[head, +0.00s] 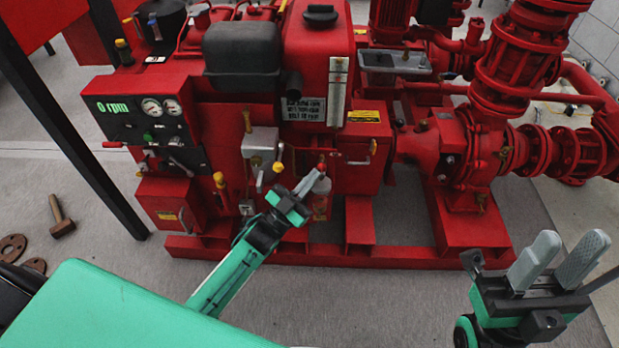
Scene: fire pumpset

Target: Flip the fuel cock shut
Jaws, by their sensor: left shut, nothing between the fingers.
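My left gripper (316,176) reaches up from the lower left to the front of the red pumpset. Its grey fingers are shut with nothing between them. The tips are at a small brass-and-red fitting (322,164) on a pipe below the red tank (320,55). This may be the fuel cock; the fingers partly cover it, so its lever position and any contact are unclear. A pale bottle-like part (321,200) is just below the fingertips. My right gripper (572,243) is open and empty at the lower right, away from the fitting.
A control panel (140,125) with gauges and a "0 rpm" display is at left. Red pump pipes (520,70) fill the right. A hammer-like tool (60,215) lies on the floor. Floor in front is mostly clear.

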